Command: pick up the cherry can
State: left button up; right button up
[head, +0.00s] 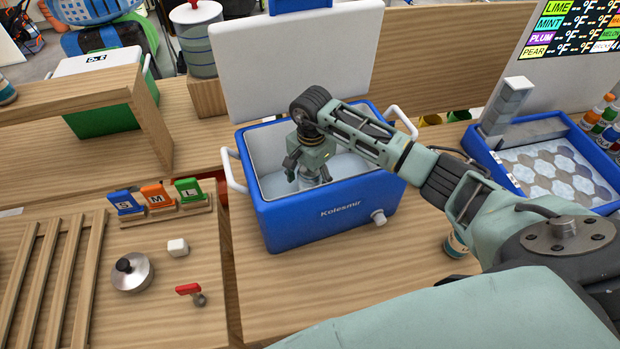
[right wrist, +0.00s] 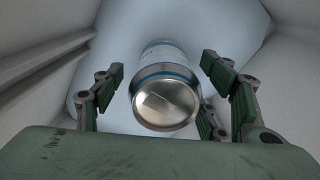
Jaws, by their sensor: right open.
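A can (right wrist: 167,95) with a silver end and a blue and white band stands between the spread fingers of my right gripper (right wrist: 163,95) in the right wrist view. The fingers are open and apart from the can. In the head view the right gripper (head: 309,168) reaches down into the open blue cooler (head: 330,212). A small part of the can (head: 306,182) shows below the gripper. Its label is too small to read, so I cannot tell the flavour. My left gripper does not show.
The cooler's white lid (head: 290,65) stands open behind it, and its pale walls enclose the gripper.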

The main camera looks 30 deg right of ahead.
jog(key=shift+f, duration=1.3)
jog(key=shift+c, duration=0.5)
jog(key=c, duration=1.6)
